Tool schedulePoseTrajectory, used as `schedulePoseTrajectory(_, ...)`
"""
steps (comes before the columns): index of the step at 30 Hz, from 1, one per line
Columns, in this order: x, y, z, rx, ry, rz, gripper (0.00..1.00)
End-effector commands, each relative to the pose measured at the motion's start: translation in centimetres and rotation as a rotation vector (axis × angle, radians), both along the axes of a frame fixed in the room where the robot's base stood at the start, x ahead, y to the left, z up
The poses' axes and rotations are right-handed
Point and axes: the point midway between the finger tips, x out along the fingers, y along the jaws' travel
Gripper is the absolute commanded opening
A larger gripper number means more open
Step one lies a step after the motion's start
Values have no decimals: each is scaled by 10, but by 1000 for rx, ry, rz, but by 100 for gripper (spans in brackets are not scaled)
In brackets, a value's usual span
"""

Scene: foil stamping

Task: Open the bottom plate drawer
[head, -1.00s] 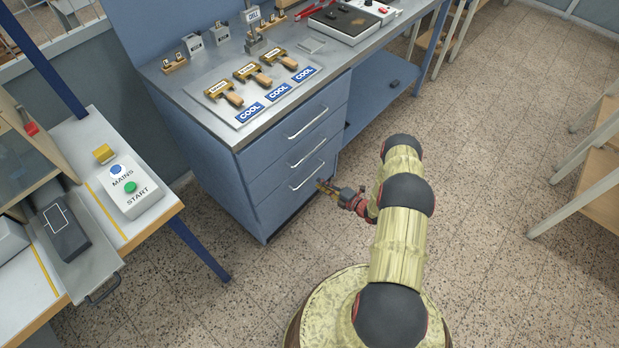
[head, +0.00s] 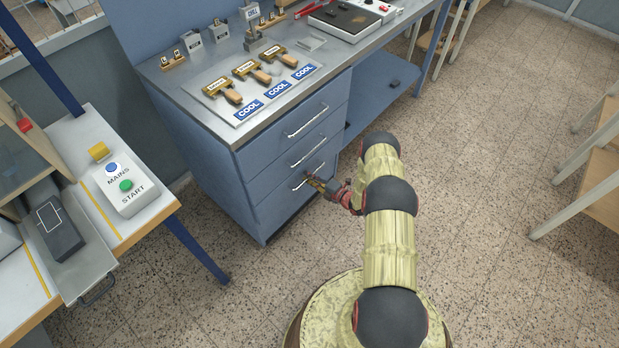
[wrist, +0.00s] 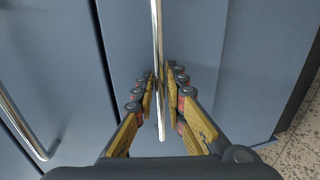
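The blue cabinet has three stacked drawers, each with a silver bar handle. The bottom drawer (head: 278,208) looks flush with the cabinet front. My gripper (head: 314,182) is at the right part of the bottom handle (head: 299,185). In the wrist view, the bottom handle (wrist: 157,40) runs between the yellow fingers of my gripper (wrist: 160,92). The finger pads lie close on both sides of the bar and appear shut on it. The exact contact is partly hidden by the fingers.
The middle drawer handle (head: 308,152) is just above my gripper. Stamps and COOL labels lie on the worktop (head: 200,98). A table with a MAINS/START box (head: 126,188) stands at left. The floor in front of the drawers is clear.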

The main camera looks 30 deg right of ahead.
Motion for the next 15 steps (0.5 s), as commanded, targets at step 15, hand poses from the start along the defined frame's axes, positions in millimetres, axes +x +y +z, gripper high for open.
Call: schedulePoseTrajectory(15,0,0,0,0,1,0,0)
